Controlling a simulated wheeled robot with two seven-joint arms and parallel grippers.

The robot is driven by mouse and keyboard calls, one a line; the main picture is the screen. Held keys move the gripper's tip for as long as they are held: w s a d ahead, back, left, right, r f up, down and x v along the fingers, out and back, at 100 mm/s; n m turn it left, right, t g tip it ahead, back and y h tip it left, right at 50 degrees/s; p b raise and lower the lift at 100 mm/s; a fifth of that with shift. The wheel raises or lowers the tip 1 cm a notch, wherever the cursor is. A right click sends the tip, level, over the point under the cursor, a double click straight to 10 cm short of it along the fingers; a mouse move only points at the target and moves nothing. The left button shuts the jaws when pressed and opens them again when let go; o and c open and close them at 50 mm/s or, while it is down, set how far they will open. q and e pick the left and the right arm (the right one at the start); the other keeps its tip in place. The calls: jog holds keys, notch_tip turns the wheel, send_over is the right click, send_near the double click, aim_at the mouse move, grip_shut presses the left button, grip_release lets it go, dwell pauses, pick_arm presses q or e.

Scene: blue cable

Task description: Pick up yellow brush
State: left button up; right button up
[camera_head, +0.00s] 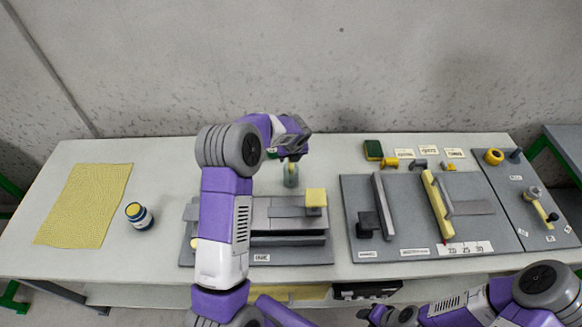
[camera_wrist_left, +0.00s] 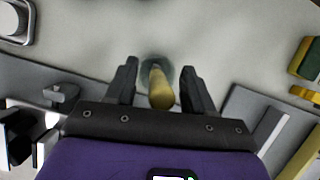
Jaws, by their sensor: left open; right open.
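The yellow brush (camera_wrist_left: 161,94) stands handle-up in a small green-grey jar (camera_wrist_left: 152,68). In the head view the jar (camera_head: 291,179) stands on the table behind the grey fixture, with a bit of the brush (camera_head: 291,166) showing above it. My left gripper (camera_wrist_left: 156,82) is open, its two fingers on either side of the handle with gaps visible on both sides. In the head view my left gripper (camera_head: 292,154) is right above the jar, and my wrist partly hides the brush. My right gripper (camera_head: 388,316) is low at the front edge, open and empty.
A grey fixture with a yellow block (camera_head: 316,197) lies in front of the jar. Grey boards with a yellow bar (camera_head: 437,205) lie to the right. A green sponge (camera_head: 373,150) and labels are at the back. A yellow cloth (camera_head: 85,204) and round jar (camera_head: 138,215) are left.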

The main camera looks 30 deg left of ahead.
pick_arm(q)
jog(key=shift+f, duration=0.1)
grip_shut()
dwell(0.3)
